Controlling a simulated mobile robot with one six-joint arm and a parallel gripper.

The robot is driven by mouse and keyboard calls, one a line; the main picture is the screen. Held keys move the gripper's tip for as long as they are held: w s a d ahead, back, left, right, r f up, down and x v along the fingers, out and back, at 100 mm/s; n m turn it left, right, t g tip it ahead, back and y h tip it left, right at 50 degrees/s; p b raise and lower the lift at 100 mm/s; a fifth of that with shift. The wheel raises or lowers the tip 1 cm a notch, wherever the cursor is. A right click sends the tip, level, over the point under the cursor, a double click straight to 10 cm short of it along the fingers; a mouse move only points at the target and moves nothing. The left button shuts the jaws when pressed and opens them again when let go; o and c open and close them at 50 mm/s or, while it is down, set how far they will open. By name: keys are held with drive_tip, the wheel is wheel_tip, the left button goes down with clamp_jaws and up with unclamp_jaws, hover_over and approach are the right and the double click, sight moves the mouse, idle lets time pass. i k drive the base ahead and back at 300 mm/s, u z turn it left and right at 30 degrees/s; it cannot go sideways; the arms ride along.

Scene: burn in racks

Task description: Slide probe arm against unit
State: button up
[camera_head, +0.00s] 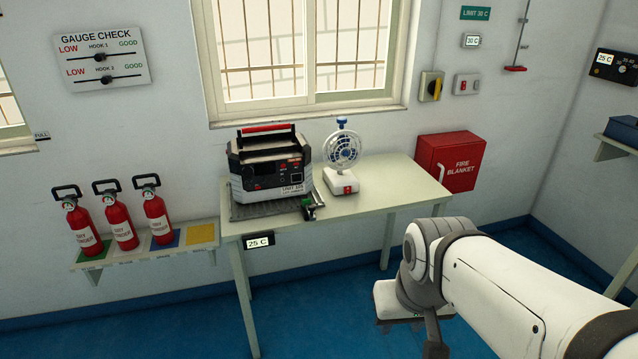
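The unit (270,178), a white and black box with a red top handle, stands on a dark ribbed mat (262,210) at the left of the pale table. My white and grey arm reaches in from the lower right, to the right of the table and well apart from the unit. My gripper's fingertips do not show.
A small fan (342,152) stands right of the unit. The table (385,185) is bare on its right, before a red fire blanket box (450,160). Several extinguishers stand on a low shelf (118,258) at left. A 25 C display (259,241) hangs on the table's front edge.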

sight(310, 209)
drive_tip(key=i, duration=1)
drive_tip(key=z, duration=0.1)
